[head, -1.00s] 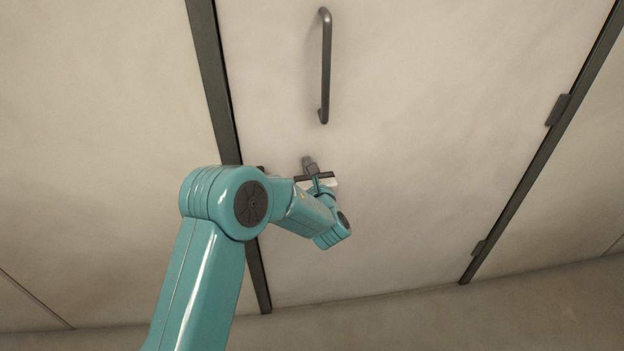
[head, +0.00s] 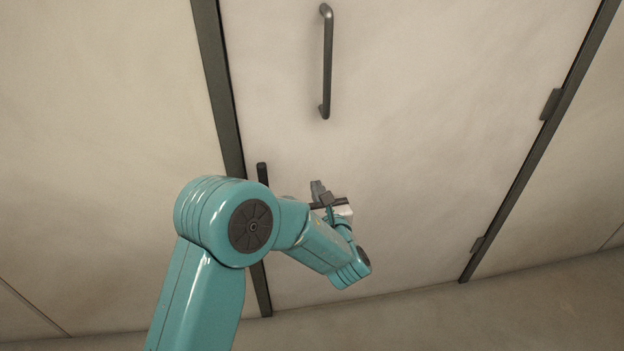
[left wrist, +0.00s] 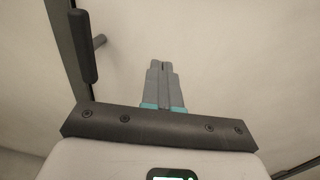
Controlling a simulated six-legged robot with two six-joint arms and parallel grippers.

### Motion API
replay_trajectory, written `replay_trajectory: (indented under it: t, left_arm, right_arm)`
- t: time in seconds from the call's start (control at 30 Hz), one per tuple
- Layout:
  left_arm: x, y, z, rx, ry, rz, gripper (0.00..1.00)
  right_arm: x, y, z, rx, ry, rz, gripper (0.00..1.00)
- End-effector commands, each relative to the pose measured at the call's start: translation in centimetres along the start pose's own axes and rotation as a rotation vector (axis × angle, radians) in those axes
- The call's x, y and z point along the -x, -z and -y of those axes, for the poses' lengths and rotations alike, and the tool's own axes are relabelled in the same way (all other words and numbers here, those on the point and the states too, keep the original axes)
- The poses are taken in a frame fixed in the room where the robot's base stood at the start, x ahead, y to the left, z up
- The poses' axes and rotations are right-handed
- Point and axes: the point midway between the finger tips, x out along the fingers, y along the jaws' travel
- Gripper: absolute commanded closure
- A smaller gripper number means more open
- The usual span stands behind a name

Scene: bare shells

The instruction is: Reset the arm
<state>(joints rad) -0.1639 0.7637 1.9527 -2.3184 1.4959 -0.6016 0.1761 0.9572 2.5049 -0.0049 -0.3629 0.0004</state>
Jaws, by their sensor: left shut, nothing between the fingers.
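My left arm comes in from the lower left in the head view, teal, bent at the elbow. My left gripper (head: 317,188) is in front of the pale door (head: 430,130). Its grey fingers are together and empty, as the left wrist view (left wrist: 164,70) also shows. I cannot tell its exact distance from the door. My right gripper is not in view.
A dark vertical pull handle (head: 327,65) is on the door above my gripper. A dark lever (head: 262,174) is near the left door edge, beside my arm; it also shows in the wrist view (left wrist: 83,47). Hinges (head: 550,104) are on the right frame. Floor (head: 450,325) shows below.

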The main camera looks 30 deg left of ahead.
Motion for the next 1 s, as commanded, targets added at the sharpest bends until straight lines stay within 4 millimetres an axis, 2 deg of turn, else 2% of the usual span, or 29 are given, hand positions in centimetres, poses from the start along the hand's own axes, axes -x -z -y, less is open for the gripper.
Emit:
replay_trajectory:
  t: [0.1,0.2,0.4,0.47,0.57,0.67,0.7,0.77,0.83,0.93,1.0]
  left_arm:
    - [1.9,0.1,-0.1,0.000,0.002,-0.001,1.00]
    - [2.8,0.1,-0.4,0.000,0.000,0.000,1.00]
    - [3.4,0.1,-0.6,0.001,-0.001,-0.003,1.00]
    - [3.4,0.7,-0.9,-0.001,-0.011,-0.030,1.00]
    - [3.8,3.7,-2.7,0.001,-0.063,-0.175,1.00]
    - [5.8,9.2,-6.2,0.032,-0.182,-0.444,1.00]
    - [7.4,11.6,-7.8,0.059,-0.248,-0.571,1.00]
    - [10.5,14.9,-10.1,0.117,-0.365,-0.759,1.00]
    - [15.0,17.9,-12.4,0.212,-0.528,-0.966,1.00]
    - [22.9,20.4,-14.3,0.418,-0.824,-1.236,1.00]
    - [28.0,20.8,-14.1,0.611,-1.065,-1.375,1.00]
  right_arm:
    - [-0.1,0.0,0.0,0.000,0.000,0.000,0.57]
    - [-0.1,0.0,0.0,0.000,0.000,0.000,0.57]
    - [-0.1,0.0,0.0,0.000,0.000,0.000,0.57]
    - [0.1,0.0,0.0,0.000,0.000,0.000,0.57]
    - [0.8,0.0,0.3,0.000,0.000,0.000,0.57]
    - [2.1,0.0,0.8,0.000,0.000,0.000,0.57]
    - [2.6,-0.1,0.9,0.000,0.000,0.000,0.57]
    - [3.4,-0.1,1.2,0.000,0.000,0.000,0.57]
    - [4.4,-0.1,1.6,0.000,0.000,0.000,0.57]
    - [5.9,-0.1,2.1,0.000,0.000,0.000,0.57]
    - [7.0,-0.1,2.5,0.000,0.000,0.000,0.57]
